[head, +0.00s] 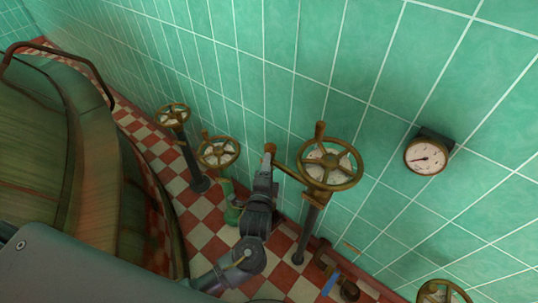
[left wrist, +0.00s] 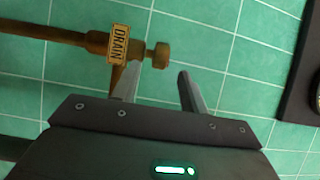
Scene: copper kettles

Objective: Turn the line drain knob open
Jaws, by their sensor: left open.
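The line drain knob (left wrist: 158,55) is a small brass knob at the end of a brass pipe (left wrist: 50,34). The knob lies between the two finger lines, just ahead of the fingertips, with the left finger close to the fitting under the tag. Contact cannot be told. In the head view my left gripper (head: 267,162) reaches up to the brown knob (head: 270,147), partly hiding its pipe. My right gripper is not in view.
A brass handwheel (head: 329,165) on a post stands right of the gripper, with smaller handwheels (head: 218,152) to the left. A round gauge (head: 426,156) is on the green tiled wall (head: 390,60). A large copper vessel (head: 40,130) fills the left side.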

